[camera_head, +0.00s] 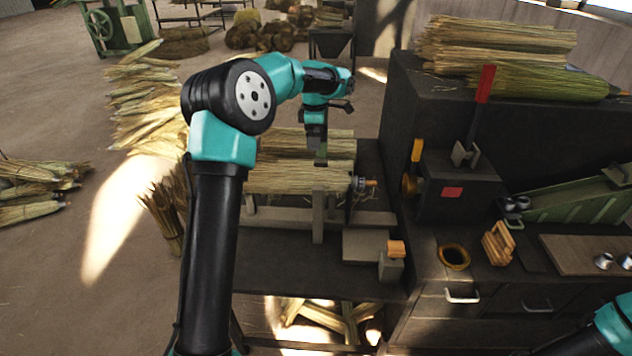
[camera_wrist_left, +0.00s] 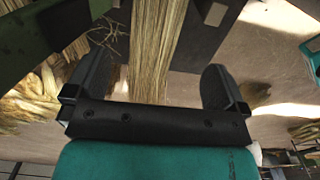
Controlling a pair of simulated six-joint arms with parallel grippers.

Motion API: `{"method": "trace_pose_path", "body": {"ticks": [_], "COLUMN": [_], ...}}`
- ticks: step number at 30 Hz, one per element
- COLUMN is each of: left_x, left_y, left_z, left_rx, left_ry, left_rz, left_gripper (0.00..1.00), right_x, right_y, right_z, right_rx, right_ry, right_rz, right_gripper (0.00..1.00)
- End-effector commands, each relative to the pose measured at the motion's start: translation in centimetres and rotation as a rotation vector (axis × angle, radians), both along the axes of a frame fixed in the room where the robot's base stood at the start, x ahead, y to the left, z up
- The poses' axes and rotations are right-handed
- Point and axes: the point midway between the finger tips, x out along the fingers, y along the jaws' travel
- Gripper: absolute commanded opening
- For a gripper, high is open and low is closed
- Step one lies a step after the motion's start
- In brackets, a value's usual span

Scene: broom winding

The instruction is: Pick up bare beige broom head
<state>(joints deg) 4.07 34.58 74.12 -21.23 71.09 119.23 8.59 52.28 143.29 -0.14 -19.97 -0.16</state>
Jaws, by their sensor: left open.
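Bare beige straw (camera_head: 300,180) lies lengthwise in a wooden rack left of the dark workbench. A second layer of beige straw (camera_head: 285,143) lies just behind it. My left gripper (camera_head: 320,158) points down over this straw, and its fingertips are hard to make out in the head view. In the left wrist view, my left gripper (camera_wrist_left: 157,78) is open, with a beige straw bundle (camera_wrist_left: 153,45) running between its spread fingers. I see no finger closed on the straw, and whether they touch it is unclear. My right gripper is out of view; only part of that arm shows.
A dark machine with a red-tipped lever (camera_head: 485,85) stands right of the rack. Straw bundles (camera_head: 495,45) lie on the shelf behind. A brown ring (camera_head: 454,256) and a wooden block (camera_head: 498,243) sit on the bench. More straw (camera_head: 145,100) lies at left.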

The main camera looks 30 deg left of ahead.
Motion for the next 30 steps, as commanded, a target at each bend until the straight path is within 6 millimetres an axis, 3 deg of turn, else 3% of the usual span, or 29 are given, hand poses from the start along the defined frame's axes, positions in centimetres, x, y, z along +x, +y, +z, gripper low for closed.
{"method": "trace_pose_path", "body": {"ticks": [21,30], "left_x": [-0.1,0.0], "left_y": [0.0,0.0], "left_z": [-11.0,-12.0], "left_rx": [0.0,-0.001], "left_ry": [0.003,0.0], "left_rz": [-0.001,-0.001], "left_gripper": [1.0,1.0], "right_x": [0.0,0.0], "right_y": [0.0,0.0], "right_z": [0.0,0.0], "right_rx": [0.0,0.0], "right_ry": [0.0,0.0], "right_rz": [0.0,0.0], "right_gripper": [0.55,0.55]}}
